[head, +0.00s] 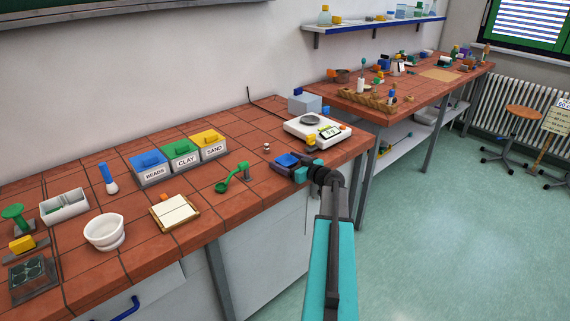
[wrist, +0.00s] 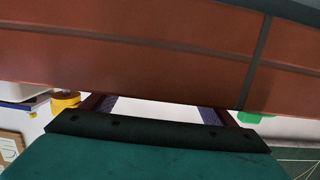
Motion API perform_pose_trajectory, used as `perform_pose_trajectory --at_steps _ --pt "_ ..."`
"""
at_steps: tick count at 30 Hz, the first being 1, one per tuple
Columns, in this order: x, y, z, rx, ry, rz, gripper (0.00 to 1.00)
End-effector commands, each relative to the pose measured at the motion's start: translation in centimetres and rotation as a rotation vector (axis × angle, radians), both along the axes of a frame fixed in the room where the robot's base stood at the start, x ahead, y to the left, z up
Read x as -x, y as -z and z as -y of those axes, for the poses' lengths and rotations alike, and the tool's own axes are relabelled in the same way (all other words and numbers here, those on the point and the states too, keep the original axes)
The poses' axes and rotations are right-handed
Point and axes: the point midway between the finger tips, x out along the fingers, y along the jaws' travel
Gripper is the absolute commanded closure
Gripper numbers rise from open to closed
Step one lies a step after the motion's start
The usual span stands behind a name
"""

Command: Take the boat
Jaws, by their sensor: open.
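A small dark blue, shallow, squarish piece (head: 287,160) lies near the front edge of the tiled bench, left of the scale. It looks like the boat, but it is too small to be sure. My gripper (head: 300,170) is open, right at its near side in the head view. I cannot tell whether they touch or whether the piece is between the fingers. In the wrist view the two fingers (wrist: 157,107) stand apart with a pale area between them. No boat can be made out there.
A white scale (head: 334,135) with a grey pan stands behind my gripper. Another bench (head: 440,75) stands beyond a gap.

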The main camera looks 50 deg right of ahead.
Motion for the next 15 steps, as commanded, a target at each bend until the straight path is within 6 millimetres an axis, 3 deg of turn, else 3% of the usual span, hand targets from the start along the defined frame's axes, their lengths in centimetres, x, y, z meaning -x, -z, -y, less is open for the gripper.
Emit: perform_pose_trajectory --at_steps 12,15 --pt "0.09 0.02 0.06 0.000 0.001 0.000 0.21" --pt "0.10 0.02 0.07 0.000 0.001 0.000 0.36"
